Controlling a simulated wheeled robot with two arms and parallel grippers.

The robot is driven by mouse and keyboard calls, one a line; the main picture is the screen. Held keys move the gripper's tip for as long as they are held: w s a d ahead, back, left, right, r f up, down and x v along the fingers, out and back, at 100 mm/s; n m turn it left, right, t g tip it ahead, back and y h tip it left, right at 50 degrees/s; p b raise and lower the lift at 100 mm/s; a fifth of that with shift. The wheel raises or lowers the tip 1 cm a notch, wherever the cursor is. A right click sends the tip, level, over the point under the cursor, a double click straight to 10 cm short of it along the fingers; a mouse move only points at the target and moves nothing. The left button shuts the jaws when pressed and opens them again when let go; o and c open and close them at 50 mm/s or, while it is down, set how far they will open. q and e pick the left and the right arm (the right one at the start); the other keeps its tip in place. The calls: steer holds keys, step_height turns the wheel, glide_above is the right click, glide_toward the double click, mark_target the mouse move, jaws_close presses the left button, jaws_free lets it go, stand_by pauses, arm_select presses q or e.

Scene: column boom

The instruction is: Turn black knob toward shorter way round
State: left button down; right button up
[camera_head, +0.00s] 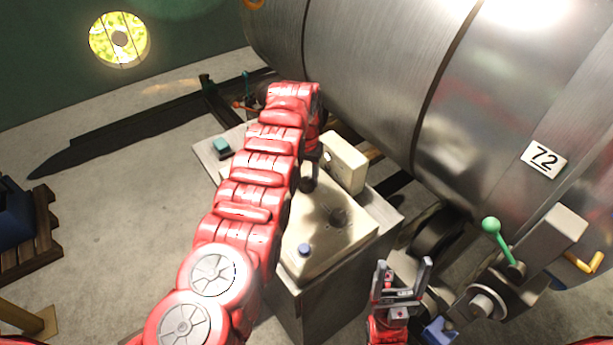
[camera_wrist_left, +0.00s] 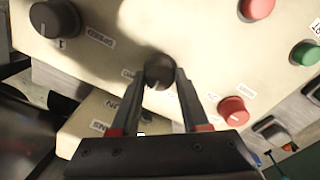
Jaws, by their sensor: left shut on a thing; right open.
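In the left wrist view a black knob (camera_wrist_left: 158,68) stands on a cream control panel (camera_wrist_left: 120,55). My left gripper (camera_wrist_left: 160,84) is shut on it, one finger on each side. A second, larger black knob (camera_wrist_left: 55,18) with a "SPEED" label sits at upper left, apart from the fingers. In the head view my red left arm crosses the control box (camera_head: 345,160) and hides most of the left gripper and the gripped knob. My right gripper (camera_head: 402,275) is open and empty, right of the cabinet.
Red buttons (camera_wrist_left: 233,109) and a green button (camera_wrist_left: 305,54) are near the left fingers. A large steel tank (camera_head: 500,90) marked 72 fills the upper right. A green-knobbed lever (camera_head: 491,226) stands right of my right gripper. Open floor (camera_head: 120,170) lies left.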

arm_select(q)
steer(key=shift+f+n, duration=0.1)
steer(key=shift+n, duration=1)
steer(key=shift+n+b, duration=0.65)
steer(key=shift+n, duration=0.25)
steer(key=n+b, duration=0.2)
steer(key=shift+f+n, duration=0.1)
steer(key=shift+n, duration=0.3)
steer(key=shift+s+n+b, duration=0.1)
steer(key=shift+n+b, duration=0.8)
steer(key=shift+n, duration=0.1)
steer(key=shift+r, duration=0.2)
steer(key=shift+c, duration=2)
jaws_free()
steer(key=shift+r, duration=0.1)
